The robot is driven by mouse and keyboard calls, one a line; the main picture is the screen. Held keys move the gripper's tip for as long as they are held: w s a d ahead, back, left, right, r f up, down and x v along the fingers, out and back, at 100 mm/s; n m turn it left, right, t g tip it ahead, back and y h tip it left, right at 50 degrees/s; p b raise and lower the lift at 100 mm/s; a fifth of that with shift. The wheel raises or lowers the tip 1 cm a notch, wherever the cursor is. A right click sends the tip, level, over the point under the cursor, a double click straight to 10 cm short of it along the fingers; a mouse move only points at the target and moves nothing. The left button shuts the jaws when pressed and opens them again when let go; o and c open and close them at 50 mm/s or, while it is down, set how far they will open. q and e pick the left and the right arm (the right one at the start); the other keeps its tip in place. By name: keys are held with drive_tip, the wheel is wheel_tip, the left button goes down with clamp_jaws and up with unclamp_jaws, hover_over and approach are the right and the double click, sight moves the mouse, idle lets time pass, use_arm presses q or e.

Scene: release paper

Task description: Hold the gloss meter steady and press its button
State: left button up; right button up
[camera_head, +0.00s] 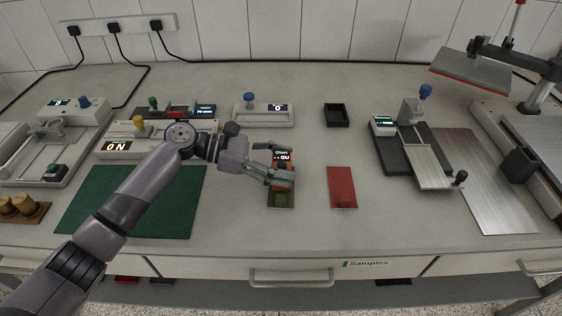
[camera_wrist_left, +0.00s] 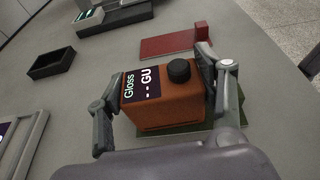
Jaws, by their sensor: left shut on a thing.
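The gloss meter is a small orange box (camera_wrist_left: 168,108) with a dark display reading "Gloss -- GU" and a black round button (camera_wrist_left: 179,70) on top. It stands on a green sample card (camera_head: 281,199) on the bench. My left gripper (camera_head: 281,175) is shut on the gloss meter, with one finger on each side of it. In the left wrist view the fingers (camera_wrist_left: 165,110) flank the box, and the button is uncovered. In the head view the fingers partly hide the meter. My right gripper is in neither view.
A red card (camera_head: 342,188) lies just right of the meter. A black open box (camera_head: 336,115) sits behind it. A green mat (camera_head: 131,202) lies under my left arm. Instruments with displays line the back and right. The bench front near the drawer is clear.

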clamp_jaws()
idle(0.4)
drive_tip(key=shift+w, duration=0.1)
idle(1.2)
